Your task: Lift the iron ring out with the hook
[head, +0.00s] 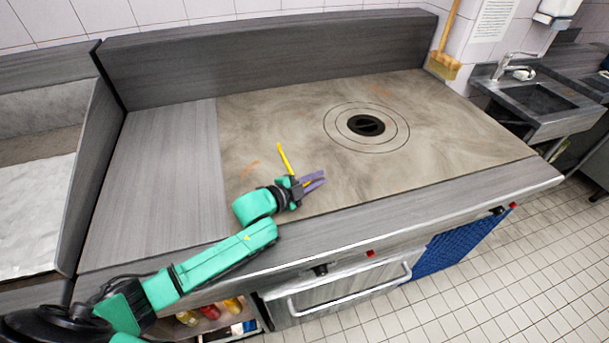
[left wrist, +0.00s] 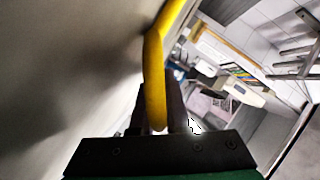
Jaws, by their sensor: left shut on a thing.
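My left gripper (head: 314,182) is shut on a yellow hook (head: 285,158) above the front left part of the cooking plate. The hook's shaft points up and away to the back left from the jaws. In the left wrist view the hook (left wrist: 157,85) runs between the fingers and bends near the top. The iron ring (head: 343,139) is set in the plate to the right and behind the gripper. It lies around a dark round centre (head: 366,125) with a bar across it. The hook is well apart from the ring. My right gripper is not in view.
The plate (head: 450,110) is otherwise clear. A grey back ledge (head: 250,55) runs behind it. A sink (head: 540,97) stands to the right, and a basin (head: 40,190) to the left. A blue cloth (head: 448,248) hangs at the front, beside an oven handle (head: 350,288).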

